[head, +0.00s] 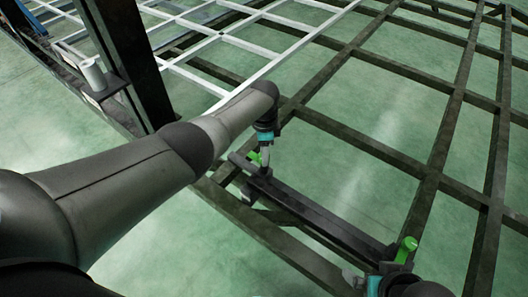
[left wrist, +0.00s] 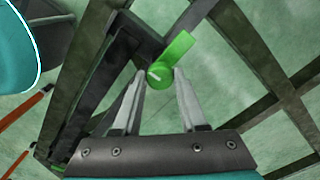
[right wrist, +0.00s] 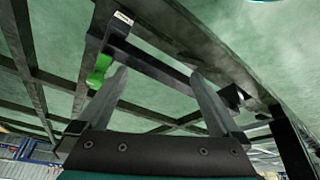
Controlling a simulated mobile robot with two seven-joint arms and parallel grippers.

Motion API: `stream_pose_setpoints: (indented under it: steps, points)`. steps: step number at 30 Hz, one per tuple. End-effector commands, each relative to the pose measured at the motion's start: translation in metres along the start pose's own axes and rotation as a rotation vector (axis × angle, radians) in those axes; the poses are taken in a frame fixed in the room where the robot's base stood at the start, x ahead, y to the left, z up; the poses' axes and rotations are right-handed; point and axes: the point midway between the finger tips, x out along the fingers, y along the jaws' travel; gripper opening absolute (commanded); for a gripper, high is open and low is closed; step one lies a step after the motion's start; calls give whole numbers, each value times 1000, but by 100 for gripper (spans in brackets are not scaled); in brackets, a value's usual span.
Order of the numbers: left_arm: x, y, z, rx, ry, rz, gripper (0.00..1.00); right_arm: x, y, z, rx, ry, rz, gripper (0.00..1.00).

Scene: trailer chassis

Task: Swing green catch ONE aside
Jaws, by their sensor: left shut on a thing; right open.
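A green catch (head: 255,158) sits at the far left end of a black bar (head: 318,213) on the chassis. My left gripper (head: 265,155) reaches down onto it. In the left wrist view this catch (left wrist: 180,47) has a round knob between my left fingertips (left wrist: 159,78), and its flat arm points up and right. The left gripper is shut on it. A second green catch (head: 405,249) is at the bar's near right end; it also shows in the right wrist view (right wrist: 100,68). My right gripper (right wrist: 158,80) is open and empty near it. I cannot read which catch is ONE.
Dark chassis beams (head: 372,147) form an open grid over a green floor. A white frame (head: 225,42) lies beyond. A dark post (head: 138,60) and a white cylinder (head: 93,75) stand at the upper left. Floor at the lower left is clear.

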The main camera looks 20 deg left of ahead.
Motion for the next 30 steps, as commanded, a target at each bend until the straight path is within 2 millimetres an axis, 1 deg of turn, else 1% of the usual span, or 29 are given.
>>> stream_pose_setpoints:
  steps: [1, 8, 16, 20, 22, 30]
  points:
    - [0, 0, -1, 3, 2, 0, 45, 0, 0, 0, 0, 1, 0, 100]
    - [0, 0, -1, 1, 1, 0, 71, 0, 0, 0, 0, 1, 0, 100]
    - [-1, 0, 0, 0, 0, 0, 72, -1, 0, -1, 1, 2, 0, 100]
    - [-4, 0, 0, 0, 0, 0, 72, -2, 0, -2, 1, 5, 0, 100]
    - [-8, 0, 0, 0, 0, 0, 72, 8, -1, 2, 2, -13, -3, 100]
    - [-28, 0, 0, 0, 0, 0, 72, 35, -2, 17, -1, -61, -5, 100]
